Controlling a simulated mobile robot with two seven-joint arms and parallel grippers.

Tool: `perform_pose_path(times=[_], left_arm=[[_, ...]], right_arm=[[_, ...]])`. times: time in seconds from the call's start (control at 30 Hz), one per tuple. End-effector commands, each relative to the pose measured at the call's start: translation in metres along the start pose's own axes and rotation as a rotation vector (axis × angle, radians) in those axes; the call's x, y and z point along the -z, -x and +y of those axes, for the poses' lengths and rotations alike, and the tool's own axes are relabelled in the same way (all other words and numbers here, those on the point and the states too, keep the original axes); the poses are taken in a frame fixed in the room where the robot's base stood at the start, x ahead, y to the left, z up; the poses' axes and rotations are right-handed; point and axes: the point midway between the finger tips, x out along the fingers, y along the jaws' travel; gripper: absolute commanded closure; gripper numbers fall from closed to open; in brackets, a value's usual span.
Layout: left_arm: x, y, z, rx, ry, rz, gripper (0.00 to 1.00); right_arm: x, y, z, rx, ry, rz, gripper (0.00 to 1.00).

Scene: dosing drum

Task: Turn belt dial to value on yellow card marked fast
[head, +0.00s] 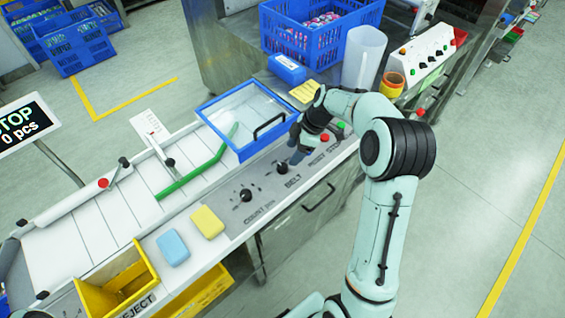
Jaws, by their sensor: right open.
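The belt dial (281,167) is a small black knob on the control strip, above the printed word BELT. My right gripper (296,155) points down just right of the dial and is open; its fingertips are small and partly dark, and I cannot tell whether they touch the knob. A yellow card (304,91) with printed lines lies at the back of the machine top, behind my right wrist; its text is too small to read. The dial's setting cannot be read either. My left gripper is not in view.
The count dial (246,195) is left of the belt dial. Green and red buttons (325,138) sit close to my right gripper. A blue-framed clear lid (245,115) stands behind the strip. A yellow sponge (207,222) and blue sponge (173,247) lie front left.

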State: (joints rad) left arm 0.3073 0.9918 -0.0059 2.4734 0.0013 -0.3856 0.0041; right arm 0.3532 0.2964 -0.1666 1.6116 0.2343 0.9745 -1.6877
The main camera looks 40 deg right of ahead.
Motion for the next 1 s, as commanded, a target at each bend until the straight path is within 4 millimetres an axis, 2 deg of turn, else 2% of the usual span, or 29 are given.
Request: perform_pose_path(times=[0.1,0.33,0.5,0.8,0.87,0.9,0.97,1.0], left_arm=[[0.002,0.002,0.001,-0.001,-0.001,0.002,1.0],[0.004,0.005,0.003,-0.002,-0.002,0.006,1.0],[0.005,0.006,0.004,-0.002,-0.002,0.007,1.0],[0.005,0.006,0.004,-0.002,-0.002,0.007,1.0],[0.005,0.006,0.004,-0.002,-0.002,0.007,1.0],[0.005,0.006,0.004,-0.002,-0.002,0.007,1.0],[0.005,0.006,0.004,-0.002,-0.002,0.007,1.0],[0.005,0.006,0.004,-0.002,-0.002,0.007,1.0]], right_arm=[[0.001,-0.027,0.0,0.004,0.001,-0.001,0.37],[0.001,-0.064,0.001,0.001,0.001,0.0,0.37],[0.001,-0.077,0.0,0.0,0.0,0.0,0.37],[0.001,-0.079,0.0,-0.001,0.0,0.0,0.37],[0.001,-0.079,0.0,-0.001,0.0,0.0,0.53],[0.001,-0.079,0.0,-0.001,0.0,0.0,0.66],[0.001,-0.079,0.0,-0.001,0.0,0.0,0.86],[0.001,-0.079,0.0,-0.001,0.0,0.0,0.92]])
